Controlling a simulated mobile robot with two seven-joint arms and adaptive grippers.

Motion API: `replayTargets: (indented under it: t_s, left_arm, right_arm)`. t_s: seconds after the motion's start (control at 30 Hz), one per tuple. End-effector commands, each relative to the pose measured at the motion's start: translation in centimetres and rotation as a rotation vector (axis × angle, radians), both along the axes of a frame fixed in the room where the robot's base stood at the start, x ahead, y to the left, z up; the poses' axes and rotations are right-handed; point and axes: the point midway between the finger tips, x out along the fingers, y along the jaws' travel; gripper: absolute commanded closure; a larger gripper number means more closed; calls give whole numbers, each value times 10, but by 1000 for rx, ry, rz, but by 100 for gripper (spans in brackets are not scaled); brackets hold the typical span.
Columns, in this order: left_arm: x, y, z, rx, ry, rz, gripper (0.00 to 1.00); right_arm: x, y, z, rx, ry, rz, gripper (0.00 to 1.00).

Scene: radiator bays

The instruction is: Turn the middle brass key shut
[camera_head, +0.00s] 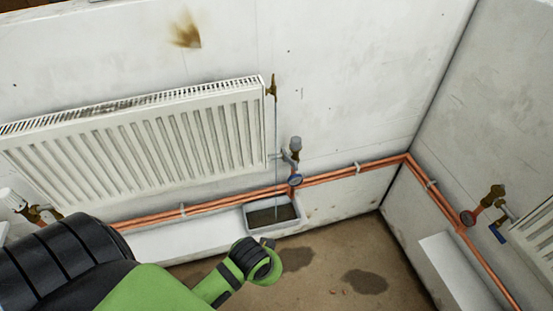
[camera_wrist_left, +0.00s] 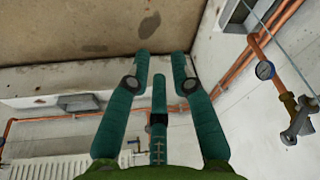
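A small brass key (camera_head: 271,87) sits at the top right corner of the large white radiator (camera_head: 150,140) in the head view. A thin line, like a stream of water, runs down from it to a grey tray (camera_head: 272,215). My left arm reaches in below the radiator in the head view; its fingers cannot be made out there. In the left wrist view my left gripper (camera_wrist_left: 160,60) has its teal fingers apart, with nothing between them. It is well below the key. I cannot make out the key in the wrist view. My right gripper is out of view.
A grey valve (camera_head: 293,152) and a gauge (camera_head: 295,180) stand beside the radiator's lower right. Copper pipes (camera_head: 340,172) run along the wall. Another radiator (camera_head: 538,235) with a blue-handled valve (camera_head: 497,232) is at right. The floor (camera_head: 320,258) has dark patches (camera_head: 364,282).

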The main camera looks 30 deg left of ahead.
Motion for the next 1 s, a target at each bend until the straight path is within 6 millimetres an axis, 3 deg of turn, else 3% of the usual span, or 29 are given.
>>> replayTargets:
  t_s: [0.03,0.1,0.37,0.5,0.77,0.9,1.0]
  left_arm:
    - [18,-1,40,-3,-28,-5,76]
    - [34,-3,62,-8,-34,-7,76]
    - [98,0,110,-3,-47,3,76]
    - [145,13,137,19,-50,37,76]
    - [246,75,217,77,-60,229,76]
    - [286,120,280,82,-78,389,76]
    - [302,152,325,67,-91,506,76]
  right_arm:
    - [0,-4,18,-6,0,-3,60]
    - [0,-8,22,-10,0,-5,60]
    - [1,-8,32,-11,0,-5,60]
    - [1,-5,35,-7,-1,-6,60]
    - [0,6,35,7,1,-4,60]
    - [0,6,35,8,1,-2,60]
    - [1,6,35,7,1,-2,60]
